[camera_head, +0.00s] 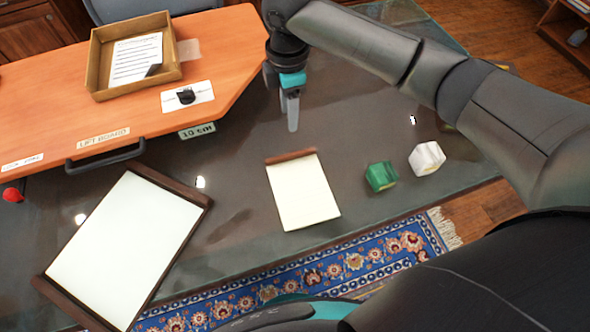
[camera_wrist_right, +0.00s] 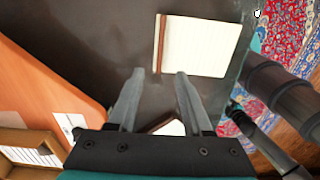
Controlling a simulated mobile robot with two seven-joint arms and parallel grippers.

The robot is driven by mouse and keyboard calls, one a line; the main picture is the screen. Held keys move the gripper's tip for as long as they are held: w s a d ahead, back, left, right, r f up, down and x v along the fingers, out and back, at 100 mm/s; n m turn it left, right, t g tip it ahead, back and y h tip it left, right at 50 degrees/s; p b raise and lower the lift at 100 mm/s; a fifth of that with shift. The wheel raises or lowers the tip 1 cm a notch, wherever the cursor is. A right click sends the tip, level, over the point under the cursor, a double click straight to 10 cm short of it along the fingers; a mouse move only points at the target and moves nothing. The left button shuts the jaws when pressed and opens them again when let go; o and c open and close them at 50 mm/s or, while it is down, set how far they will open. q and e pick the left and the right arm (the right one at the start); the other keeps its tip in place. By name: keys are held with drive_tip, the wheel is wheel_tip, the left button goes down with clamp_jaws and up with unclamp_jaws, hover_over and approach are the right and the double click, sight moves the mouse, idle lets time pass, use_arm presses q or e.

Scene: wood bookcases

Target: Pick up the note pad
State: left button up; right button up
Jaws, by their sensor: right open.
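The note pad (camera_head: 302,192) lies flat on the dark glass table, with cream lined pages and a brown binding strip along its far edge. It also shows in the right wrist view (camera_wrist_right: 195,46), beyond the fingertips. My right gripper (camera_head: 292,128) is above the table, just beyond the pad's bound edge in the head view, pointing down and apart from the pad. In the right wrist view its two fingers (camera_wrist_right: 160,72) are spread with nothing between them. My left gripper is not seen in either view.
A green block (camera_head: 381,176) and a white block (camera_head: 427,158) sit right of the pad. A brown-framed white board (camera_head: 125,245) lies at left. An orange lift board (camera_head: 225,50) carries a cardboard tray (camera_head: 94,70). The glass around the pad is clear.

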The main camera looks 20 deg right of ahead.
drive_tip(key=b, duration=0.1)
approach(291, 154)
drive_tip(key=shift+s+a, duration=0.1)
drive_tip(key=shift+s, duration=0.15)
wheel_tip(291, 154, down, 3)
drive_tip(key=shift+w+r+b, duration=0.1)
drive_tip(key=shift+r+b, duration=0.05)
drive_tip(key=shift+b, duration=0.35)
drive_tip(key=shift+f, duration=0.85)
wheel_tip(291, 154, down, 4)
drive_tip(key=shift+w+f+b, duration=0.15)
drive_tip(key=shift+f+b, duration=0.1)
drive_tip(key=shift+b, duration=0.65)
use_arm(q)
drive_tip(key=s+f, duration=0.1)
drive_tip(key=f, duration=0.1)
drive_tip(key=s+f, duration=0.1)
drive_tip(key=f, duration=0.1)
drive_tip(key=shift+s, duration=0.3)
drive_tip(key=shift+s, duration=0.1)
use_arm(e)
drive_tip(key=shift+c, duration=0.6)
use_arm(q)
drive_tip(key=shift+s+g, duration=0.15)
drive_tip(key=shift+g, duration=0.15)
use_arm(e)
clamp_jaws()
